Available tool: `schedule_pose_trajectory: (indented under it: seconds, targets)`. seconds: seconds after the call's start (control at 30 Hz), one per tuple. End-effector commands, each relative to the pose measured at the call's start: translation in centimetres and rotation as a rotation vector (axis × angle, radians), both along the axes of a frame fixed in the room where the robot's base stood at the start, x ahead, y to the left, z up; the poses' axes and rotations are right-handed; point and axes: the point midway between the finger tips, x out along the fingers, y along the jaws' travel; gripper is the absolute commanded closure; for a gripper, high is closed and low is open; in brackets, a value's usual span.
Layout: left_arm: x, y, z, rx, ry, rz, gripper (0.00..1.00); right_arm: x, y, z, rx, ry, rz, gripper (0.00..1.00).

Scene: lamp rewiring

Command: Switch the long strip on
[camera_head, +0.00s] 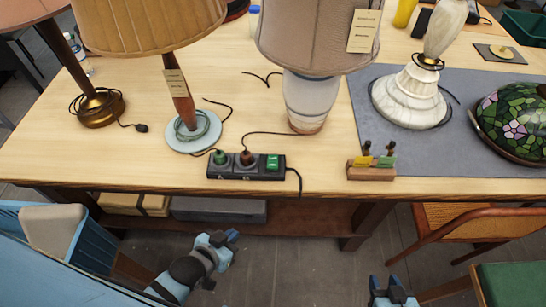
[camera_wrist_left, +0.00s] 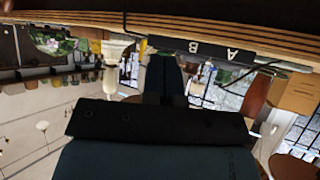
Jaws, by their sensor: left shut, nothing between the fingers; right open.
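The long strip (camera_head: 246,175) is black and lies along the front edge of the table. Two plugs, one dark green (camera_head: 220,157) and one brown (camera_head: 247,158), sit in its sockets. A green switch (camera_head: 272,162) is at its right end; I cannot tell its position. In the left wrist view the strip (camera_wrist_left: 205,48) shows its lettered side, upside down. My left gripper (camera_head: 231,236) is shut and empty, in front of the table edge, apart from the strip. My right gripper (camera_head: 385,284) is open and empty, low at the bottom right.
A wooden block (camera_head: 371,173) with yellow and green pieces stands right of the strip. Lamps stand behind, including one with a pale blue base (camera_head: 186,136). Dark cords cross the wooden table (camera_head: 150,165). A grey mat (camera_head: 440,150) covers the right side.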

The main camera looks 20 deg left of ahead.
Motion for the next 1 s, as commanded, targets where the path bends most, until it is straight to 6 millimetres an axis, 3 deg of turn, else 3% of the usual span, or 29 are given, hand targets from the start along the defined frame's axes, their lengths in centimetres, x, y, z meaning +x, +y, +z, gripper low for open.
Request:
schedule_pose_trajectory:
  seconds: [0.17,0.27,0.37,0.5,0.7,0.87,1.0]
  targets:
    - [-0.2,-0.3,-0.1,-0.004,0.006,-0.003,1.00,-0.1,-0.1,-0.1,-0.002,0.003,0.001,0.57]
    - [1.0,-0.9,-0.2,0.009,0.003,-0.034,1.00,-0.1,-0.1,-0.5,-0.002,0.003,0.001,0.57]
    - [3.7,-2.5,-0.3,0.047,0.001,-0.119,1.00,-0.1,-0.1,-1.2,-0.002,0.003,0.001,0.57]
    - [9.0,-6.0,-0.1,0.155,-0.004,-0.347,1.00,-0.1,0.0,-2.6,-0.001,0.004,0.001,0.57]
    - [15.2,-10.4,1.5,0.376,-0.027,-0.766,1.00,-0.1,0.1,-4.6,0.002,0.005,0.004,0.57]
    - [18.7,-11.9,3.3,0.584,-0.054,-1.122,1.00,0.0,0.3,-5.9,0.005,0.003,0.006,0.57]
    - [21.3,-11.6,5.4,0.777,-0.071,-1.441,1.00,0.0,0.4,-7.2,0.006,0.003,0.009,0.57]
